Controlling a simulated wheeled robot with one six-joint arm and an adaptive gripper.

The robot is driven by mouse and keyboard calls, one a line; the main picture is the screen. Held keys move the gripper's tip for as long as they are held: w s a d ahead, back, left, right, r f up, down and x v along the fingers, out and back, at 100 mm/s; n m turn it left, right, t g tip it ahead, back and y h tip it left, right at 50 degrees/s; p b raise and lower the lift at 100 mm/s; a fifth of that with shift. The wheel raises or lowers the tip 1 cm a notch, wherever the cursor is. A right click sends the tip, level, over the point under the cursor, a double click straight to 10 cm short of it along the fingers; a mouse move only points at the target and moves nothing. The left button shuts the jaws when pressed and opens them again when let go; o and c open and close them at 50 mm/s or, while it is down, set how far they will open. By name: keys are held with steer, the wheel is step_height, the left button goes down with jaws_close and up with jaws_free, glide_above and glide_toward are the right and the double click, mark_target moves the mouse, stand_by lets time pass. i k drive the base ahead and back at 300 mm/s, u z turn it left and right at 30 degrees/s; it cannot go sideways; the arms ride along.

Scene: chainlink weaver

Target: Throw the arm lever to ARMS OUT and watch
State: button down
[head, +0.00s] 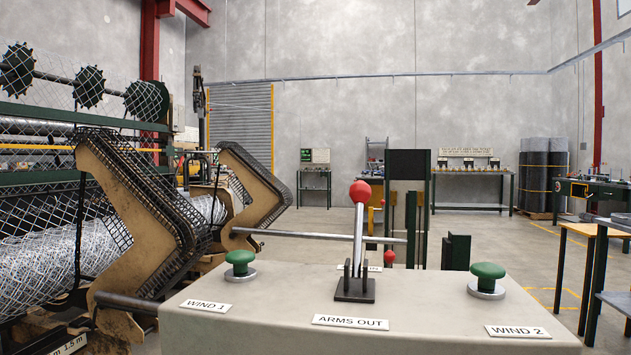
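The arm lever (358,238) stands on top of a grey control console (270,330). It has a bright metal shaft, a red ball knob (360,191) and a dark slotted base (354,289). The lever looks close to upright; its lean toward or away from me is hard to tell. A label reading ARMS OUT (350,321) lies on the near side of the base. Another label behind the lever is mostly hidden, with only its last letters showing. Two tan, angular machine arms (135,200) (255,195) stand at the left beside a wire mesh roll. My gripper is not in view.
Green mushroom buttons stand on the console, one by WIND 1 (240,263) and one by WIND 2 (487,275). The weaving machine with its mesh roll (50,262) fills the left. Benches (595,240) stand at the right. Open concrete floor lies behind the console.

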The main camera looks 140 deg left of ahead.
mark_target(360, 192)
steer(key=u, duration=5.5)
steer(key=i, duration=3.2)
steer(key=z, duration=4.35)
